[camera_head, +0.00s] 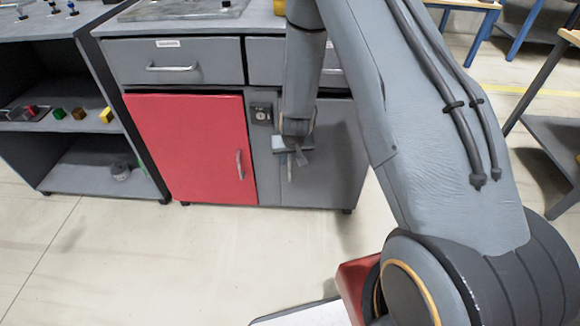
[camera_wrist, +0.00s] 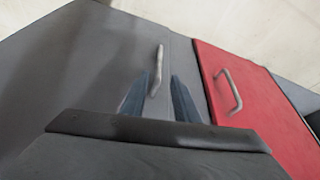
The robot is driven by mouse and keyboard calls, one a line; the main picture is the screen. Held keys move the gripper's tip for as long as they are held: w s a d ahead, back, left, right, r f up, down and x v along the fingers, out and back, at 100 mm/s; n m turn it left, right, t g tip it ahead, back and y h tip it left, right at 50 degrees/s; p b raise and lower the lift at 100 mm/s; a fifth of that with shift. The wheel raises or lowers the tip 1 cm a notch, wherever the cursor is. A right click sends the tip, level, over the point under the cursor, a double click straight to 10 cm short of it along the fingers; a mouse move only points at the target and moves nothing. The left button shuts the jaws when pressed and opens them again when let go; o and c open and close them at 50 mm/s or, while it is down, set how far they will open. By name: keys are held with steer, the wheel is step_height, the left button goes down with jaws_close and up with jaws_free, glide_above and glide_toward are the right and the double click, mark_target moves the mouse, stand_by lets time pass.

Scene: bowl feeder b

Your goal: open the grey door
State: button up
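The grey door (camera_head: 335,175) is in the right part of the cabinet and looks shut; my arm hides part of it. It fills the left of the wrist view (camera_wrist: 75,60). Its upright metal handle (camera_wrist: 157,68) lies near my gripper (camera_wrist: 161,80), whose two dark fingers stand apart. The handle's lower end shows in the gap, close to the left finger. I cannot tell whether they touch. In the head view my gripper (camera_head: 292,152) is in front of the grey door near its handle (camera_head: 289,172).
Left of the grey door is a red door (camera_head: 188,145) with its own handle, shut. Drawers (camera_head: 172,62) sit above. A lock plate (camera_head: 261,113) is beside the red door. An open shelf (camera_head: 70,124) with small coloured blocks stands left. The floor (camera_head: 200,260) in front is clear.

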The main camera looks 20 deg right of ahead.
mark_target(290, 166)
steer(key=b+x, duration=0.1)
steer(key=x, duration=0.7)
steer(key=shift+d+f, duration=0.15)
steer(key=shift+f, duration=0.05)
steer(key=shift+c, duration=0.3)
jaws_close()
